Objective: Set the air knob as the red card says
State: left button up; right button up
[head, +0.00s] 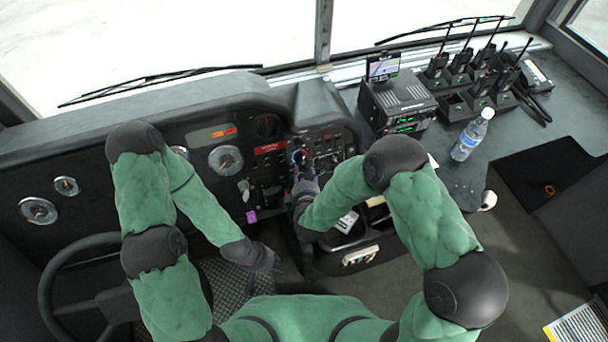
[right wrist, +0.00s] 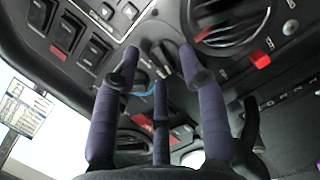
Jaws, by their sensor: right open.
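A dark knob (head: 300,157) with a blue and red ring sits on the dash panel in the head view. In the right wrist view a dark knob (right wrist: 164,54) shows just beyond and between my fingertips. My right gripper (head: 303,181) is in front of the panel, just below the ringed knob; its fingers (right wrist: 159,68) are spread with nothing held. I cannot tell whether they touch the knob. A red label (head: 270,148) is left of the knob; its text is too small to read. My left gripper (head: 264,257) hangs low, apart from the dash, its opening unclear.
A radio unit (head: 398,103), several handheld radios (head: 480,75) and a water bottle (head: 471,135) stand on the right counter. A round vent (right wrist: 228,15) with a red tab (right wrist: 262,60) is beside my right fingers. The steering wheel (head: 48,275) is at left.

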jog(key=v, duration=1.1)
jog(key=shift+s, duration=0.15)
jog(key=s+d+f+m+g, duration=0.2)
jog(key=f+m+g, duration=0.1)
jog(key=f+m, duration=0.1)
jog(key=s+d+f+m+g+y, duration=0.1)
jog(key=s+d+f+m+g, duration=0.1)
jog(key=f+m, duration=0.3)
jog(key=s+d+f+m+g, duration=0.3)
jog(key=f+m+g, duration=0.2)
jog(key=f, duration=0.2)
jog(key=shift+s+d+f+y, duration=0.1)
jog(key=shift+s+f+y, duration=0.25)
jog(key=shift+f+y, duration=0.05)
jog(key=s+d+f+m+g+y, duration=0.1)
jog(key=s+f+m+g, duration=0.1)
jog(key=s+m, duration=0.3)
jog(key=shift+s+d+f+g, duration=0.35)
jog(key=shift+s+g, duration=0.15)
jog(key=shift+s, duration=0.15)
